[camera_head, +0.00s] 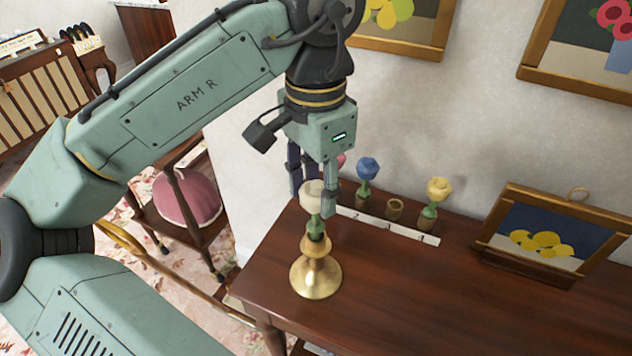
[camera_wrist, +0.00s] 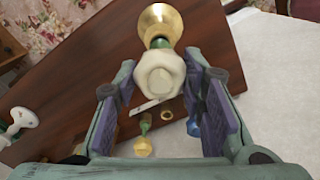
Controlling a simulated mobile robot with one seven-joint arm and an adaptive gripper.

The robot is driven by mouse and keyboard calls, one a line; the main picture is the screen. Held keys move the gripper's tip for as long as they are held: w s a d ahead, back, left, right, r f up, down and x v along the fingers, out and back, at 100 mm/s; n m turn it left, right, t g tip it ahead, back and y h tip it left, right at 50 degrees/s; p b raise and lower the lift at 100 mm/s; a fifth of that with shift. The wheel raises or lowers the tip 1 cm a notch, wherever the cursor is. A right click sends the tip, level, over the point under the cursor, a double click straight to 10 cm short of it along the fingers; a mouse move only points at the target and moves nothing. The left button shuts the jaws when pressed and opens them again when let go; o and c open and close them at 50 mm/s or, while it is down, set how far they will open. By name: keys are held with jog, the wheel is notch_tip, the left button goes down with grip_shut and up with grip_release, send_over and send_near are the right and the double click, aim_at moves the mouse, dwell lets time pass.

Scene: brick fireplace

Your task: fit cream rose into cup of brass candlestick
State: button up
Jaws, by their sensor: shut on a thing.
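The cream rose (camera_head: 312,190) is upright, its pale head above a green stem (camera_head: 314,226). My gripper (camera_head: 314,196) points down and is shut on the rose head. In the wrist view the rose (camera_wrist: 160,74) sits between the fingertips of my gripper (camera_wrist: 160,80). The brass candlestick (camera_head: 316,277) stands upright on the table directly below the rose; its round base shows in the wrist view (camera_wrist: 160,17). The stem's lower end meets the candlestick's cup. How deep it sits inside is hidden.
Behind, a pale strip (camera_head: 400,226) holds small cups with a blue rose (camera_head: 368,168), a yellow rose (camera_head: 438,189) and an empty cup (camera_head: 394,209) between them. A framed picture (camera_head: 545,240) stands at right. The dark table (camera_head: 420,310) is clear in front.

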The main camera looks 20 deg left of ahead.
jog(key=shift+f, duration=0.4)
jog(key=o, duration=1)
jog(key=shift+r, duration=0.1)
jog(key=shift+o, duration=0.2)
notch_tip(320, 180, up, 8)
jog(key=shift+f, duration=0.25)
